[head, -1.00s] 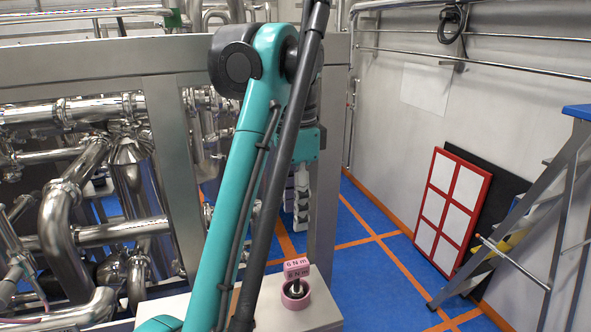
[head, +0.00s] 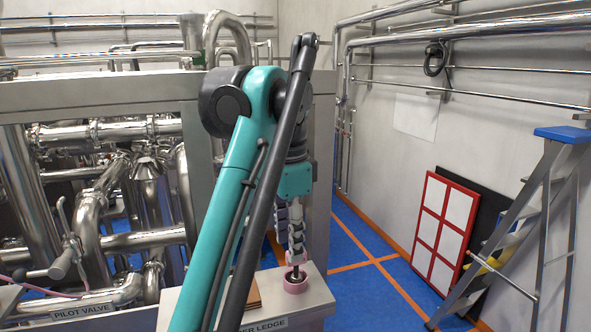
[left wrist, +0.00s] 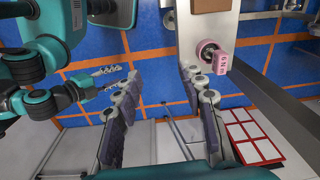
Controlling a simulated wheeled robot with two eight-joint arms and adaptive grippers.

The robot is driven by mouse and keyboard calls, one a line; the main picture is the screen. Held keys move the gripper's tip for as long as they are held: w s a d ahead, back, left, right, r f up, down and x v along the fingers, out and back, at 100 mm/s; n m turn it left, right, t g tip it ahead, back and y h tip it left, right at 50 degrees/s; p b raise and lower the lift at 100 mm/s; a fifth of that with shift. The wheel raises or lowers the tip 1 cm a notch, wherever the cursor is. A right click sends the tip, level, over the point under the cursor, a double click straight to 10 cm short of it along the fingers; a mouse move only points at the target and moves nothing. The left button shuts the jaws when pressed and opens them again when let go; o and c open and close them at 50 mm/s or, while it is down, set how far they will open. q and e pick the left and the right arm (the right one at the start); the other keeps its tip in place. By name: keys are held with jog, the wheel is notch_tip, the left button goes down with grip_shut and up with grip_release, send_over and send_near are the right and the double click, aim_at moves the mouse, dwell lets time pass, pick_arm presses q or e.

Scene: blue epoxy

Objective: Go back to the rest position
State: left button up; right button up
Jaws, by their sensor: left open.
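My left gripper (head: 297,250) hangs down in front of the steel frame in the head view, over the far part of the ledge. In the left wrist view its two padded fingers (left wrist: 160,82) are spread with nothing between them. Another teal arm of mine shows at the left of that view, with small grey fingers (left wrist: 108,72) at its end; whether they are open is too small to tell.
A pink ring-shaped holder (head: 296,284) stands on the steel ledge (head: 312,297), close to my left gripper; its pink tag (left wrist: 222,63) reads 6 N m. A red-framed panel (head: 443,228) and a stepladder (head: 530,215) stand at the right. Pipes fill the left. Blue floor is open between.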

pick_arm(q)
jog(key=s+a+f+n+t, duration=0.1)
jog(key=a+f+n+t, duration=0.2)
jog(key=a+f+n, duration=0.6)
jog(key=s+a+f+n+t, duration=0.15)
jog(key=s+f, duration=0.25)
jog(key=f, duration=0.4)
jog(key=s+a+f+n+t, duration=0.1)
jog(key=s+a+f, duration=0.2)
jog(key=f, duration=0.5)
jog(key=s+a+f+n+t, duration=0.1)
jog(key=s+a+f+n, duration=0.2)
jog(key=f, duration=0.5)
notch_tip(320, 180, down, 40)
jog(key=s+m+b, duration=0.1)
jog(key=b, duration=3.8)
pick_arm(e)
notch_tip(320, 180, down, 39)
jog(key=shift+w, duration=0.3)
